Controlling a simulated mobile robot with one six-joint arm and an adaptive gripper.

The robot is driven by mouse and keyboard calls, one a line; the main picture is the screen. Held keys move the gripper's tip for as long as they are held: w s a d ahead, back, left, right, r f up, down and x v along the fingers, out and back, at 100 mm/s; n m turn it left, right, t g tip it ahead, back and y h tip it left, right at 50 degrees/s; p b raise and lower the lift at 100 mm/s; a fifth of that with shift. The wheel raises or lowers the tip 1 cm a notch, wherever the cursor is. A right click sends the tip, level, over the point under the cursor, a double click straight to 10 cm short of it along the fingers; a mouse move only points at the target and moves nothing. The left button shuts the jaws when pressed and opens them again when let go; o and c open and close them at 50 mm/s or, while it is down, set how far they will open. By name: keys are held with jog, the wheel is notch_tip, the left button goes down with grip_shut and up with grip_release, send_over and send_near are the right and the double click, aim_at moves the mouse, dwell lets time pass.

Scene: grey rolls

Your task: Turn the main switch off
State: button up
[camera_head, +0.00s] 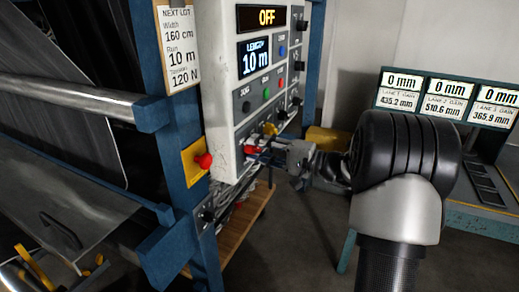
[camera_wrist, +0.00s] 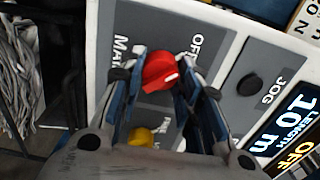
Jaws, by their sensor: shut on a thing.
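The main switch is a red knob (camera_wrist: 160,69) on a grey plate of the control panel, with "OFF" and a partly hidden "MAI" printed near it in the wrist view. A small pale mark shows on the knob's lower right side. My gripper (camera_wrist: 161,82) has its two fingers on either side of the knob and is shut on it. In the head view, my gripper (camera_head: 266,151) reaches the panel's lower part from the right. The red knob (camera_head: 251,149) shows only partly there. The upper panel display (camera_head: 261,18) reads "OFF".
A yellow knob (camera_wrist: 141,137) sits close beside the red one. A black jog button (camera_wrist: 249,85) is farther right. A red emergency button (camera_head: 204,160) on a yellow plate is on the blue post. Readout screens (camera_head: 450,98) stand behind my arm at right.

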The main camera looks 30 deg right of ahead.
jog(key=o, duration=1)
jog(key=shift+o, duration=0.2)
jog(key=v, duration=1.2)
